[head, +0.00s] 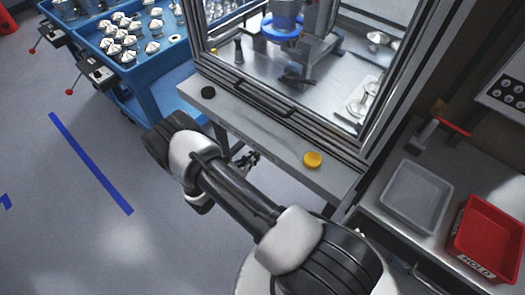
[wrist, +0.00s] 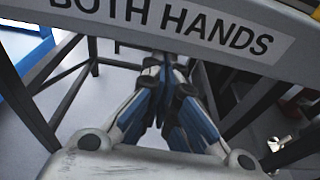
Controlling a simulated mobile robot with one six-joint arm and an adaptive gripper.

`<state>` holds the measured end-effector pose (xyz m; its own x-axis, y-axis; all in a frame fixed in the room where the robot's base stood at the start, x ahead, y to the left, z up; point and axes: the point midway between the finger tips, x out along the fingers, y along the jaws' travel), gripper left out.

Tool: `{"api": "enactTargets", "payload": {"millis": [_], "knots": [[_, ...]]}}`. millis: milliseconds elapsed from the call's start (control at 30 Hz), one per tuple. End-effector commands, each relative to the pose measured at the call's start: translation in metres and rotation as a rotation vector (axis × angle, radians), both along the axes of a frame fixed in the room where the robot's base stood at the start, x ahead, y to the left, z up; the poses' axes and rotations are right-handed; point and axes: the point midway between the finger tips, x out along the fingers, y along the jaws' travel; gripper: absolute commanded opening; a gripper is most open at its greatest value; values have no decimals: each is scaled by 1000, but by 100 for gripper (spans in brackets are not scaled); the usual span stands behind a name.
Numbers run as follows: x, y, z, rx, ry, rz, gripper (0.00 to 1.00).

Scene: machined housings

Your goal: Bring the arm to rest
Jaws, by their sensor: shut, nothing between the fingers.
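My arm reaches from the bottom right toward the left in the head view. My gripper (head: 250,158) shows small and dark beyond the forearm, low beside the front of the machine's ledge; the arm hides part of it. In the wrist view my gripper (wrist: 163,62) is shut and empty. Its fingers meet just below a grey beam with a label reading "BOTH HANDS" (wrist: 180,22). I cannot tell whether the fingertips touch the beam.
The machine's ledge (head: 270,133) carries a black button (head: 208,93) and a yellow button (head: 313,160). A blue cart (head: 150,95) holds several metal parts. A grey tray (head: 416,195) and a red bin (head: 488,240) stand at right. Open floor lies left.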

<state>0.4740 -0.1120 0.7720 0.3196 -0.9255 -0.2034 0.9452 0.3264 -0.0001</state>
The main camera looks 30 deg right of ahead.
Motion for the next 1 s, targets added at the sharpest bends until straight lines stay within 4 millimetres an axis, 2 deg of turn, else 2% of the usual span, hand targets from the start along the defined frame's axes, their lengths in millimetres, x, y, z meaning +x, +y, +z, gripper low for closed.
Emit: {"api": "enactTargets", "payload": {"millis": [100, 300, 467, 733, 867, 1000], "knots": [[-8, 26, 7, 1, -1, 5, 0], [-17, 51, 12, 1, 0, 1, 0], [-20, 58, 13, 1, 0, -1, 0], [-20, 58, 17, 7, -7, -12, 0], [-15, 56, 45, 49, -53, -83, 0], [-17, 49, 103, 144, -150, -238, 0]]}}
